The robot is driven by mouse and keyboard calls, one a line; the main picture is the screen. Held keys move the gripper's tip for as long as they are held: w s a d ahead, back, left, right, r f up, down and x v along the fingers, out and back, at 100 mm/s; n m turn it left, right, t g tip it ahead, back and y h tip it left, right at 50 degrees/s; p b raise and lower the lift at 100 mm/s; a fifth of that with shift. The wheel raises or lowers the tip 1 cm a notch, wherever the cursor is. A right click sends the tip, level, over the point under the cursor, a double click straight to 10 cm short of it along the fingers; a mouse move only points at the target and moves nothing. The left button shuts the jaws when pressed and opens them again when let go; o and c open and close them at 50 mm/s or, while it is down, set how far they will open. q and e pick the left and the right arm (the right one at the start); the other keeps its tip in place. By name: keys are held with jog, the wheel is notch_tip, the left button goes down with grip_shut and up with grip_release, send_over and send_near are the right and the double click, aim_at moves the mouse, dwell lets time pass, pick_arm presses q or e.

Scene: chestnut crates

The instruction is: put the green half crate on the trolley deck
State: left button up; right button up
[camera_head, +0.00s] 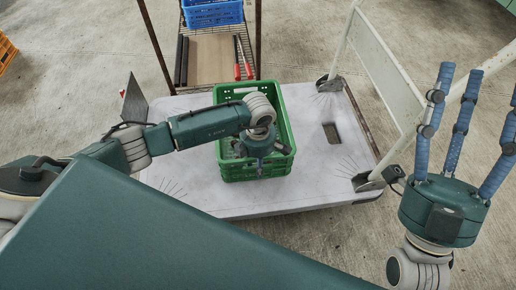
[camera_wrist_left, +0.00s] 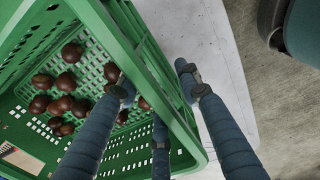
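The green half crate (camera_head: 284,130) stands on the white trolley deck (camera_head: 320,180), near its middle, and appears to rest flat. In the left wrist view the crate (camera_wrist_left: 160,75) holds several brown chestnuts (camera_wrist_left: 66,82). My left gripper (camera_head: 258,165) is at the crate's near side. My left arm hides part of the crate. My right gripper (camera_head: 465,105) is open and empty at the right, fingers up.
The trolley's pale handle frame (camera_head: 385,70) rises at the deck's right end. Behind the deck stands a rack (camera_head: 210,55) with a blue crate (camera_head: 212,14) and red-handled tools (camera_head: 243,71). An orange crate (camera_head: 5,50) sits far left. Bare deck lies right of the green crate.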

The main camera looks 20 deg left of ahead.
pick_arm(q)
notch_tip(320, 180, up, 5)
jog(key=shift+f+p, duration=0.15)
jog(key=shift+p, duration=0.6)
notch_tip(320, 180, up, 4)
jog(key=shift+p, duration=0.65)
pick_arm(e)
jog(key=w+f+g+h, duration=0.1)
jog(key=w+f+g, duration=0.3)
jog(key=f, duration=0.3)
jog(key=w+f+g+h, duration=0.2)
jog(key=w+f+g, duration=0.2)
jog(key=f, duration=0.3)
jog(key=shift+a+f, duration=0.15)
jog(key=shift+f, duration=0.2)
pick_arm(q)
jog(key=shift+s, duration=0.1)
